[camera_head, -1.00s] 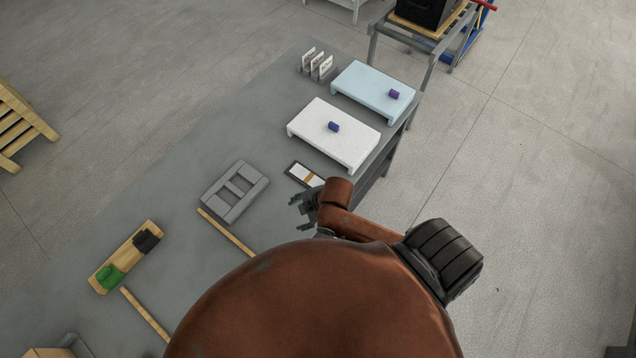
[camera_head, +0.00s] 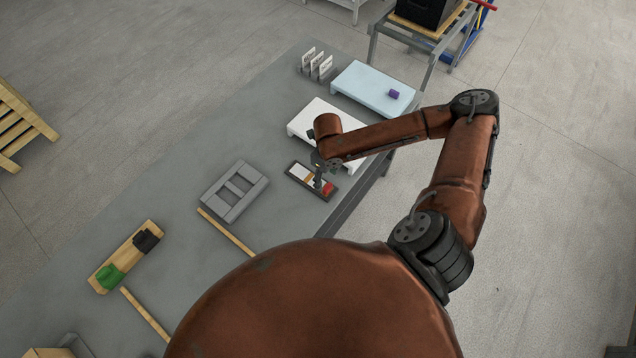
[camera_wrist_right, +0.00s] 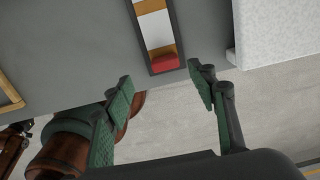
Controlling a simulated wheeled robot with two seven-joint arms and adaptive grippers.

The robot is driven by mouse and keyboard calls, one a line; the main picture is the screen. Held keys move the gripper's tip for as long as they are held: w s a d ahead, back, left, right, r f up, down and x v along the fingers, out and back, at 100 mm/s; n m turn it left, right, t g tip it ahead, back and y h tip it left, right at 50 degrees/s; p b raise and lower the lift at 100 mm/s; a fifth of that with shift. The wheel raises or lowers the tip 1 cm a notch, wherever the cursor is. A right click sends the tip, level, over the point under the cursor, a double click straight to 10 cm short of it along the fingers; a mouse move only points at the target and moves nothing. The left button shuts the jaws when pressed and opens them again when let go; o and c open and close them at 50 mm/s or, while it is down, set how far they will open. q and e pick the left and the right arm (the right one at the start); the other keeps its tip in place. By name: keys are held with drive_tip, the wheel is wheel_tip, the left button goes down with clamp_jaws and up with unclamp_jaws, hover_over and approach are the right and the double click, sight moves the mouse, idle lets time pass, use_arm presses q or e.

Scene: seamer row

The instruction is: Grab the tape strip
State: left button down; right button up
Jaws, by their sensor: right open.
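A narrow dark tray (camera_head: 292,172) lies on the grey table near its right edge. In it are white and orange-brown bands and a red piece (camera_head: 328,188) at the near end; I cannot tell for sure which is the tape strip. In the right wrist view the tray (camera_wrist_right: 180,35) runs up out of the picture, with the red piece (camera_wrist_right: 165,63) at its lower end. My right gripper (camera_head: 321,181) is over the tray in the head view and hides part of it. In the wrist view the right gripper (camera_wrist_right: 164,86) is open and empty, its green-padded fingers below the red piece.
A white raised board (camera_head: 305,122) stands close behind the tray, partly under my right arm. A pale blue board (camera_head: 365,88) with a purple piece (camera_head: 394,94) is farther back. A grey slotted block (camera_head: 233,192) lies left of the tray. Bare table (camera_head: 240,130) lies behind the slotted block.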

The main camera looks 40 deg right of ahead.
sight(327, 186)
drive_tip(key=f, duration=0.7)
drive_tip(key=shift+d+f, duration=0.35)
drive_tip(key=shift+d, duration=0.05)
drive_tip(key=c, duration=1)
drive_tip(key=shift+r, duration=0.15)
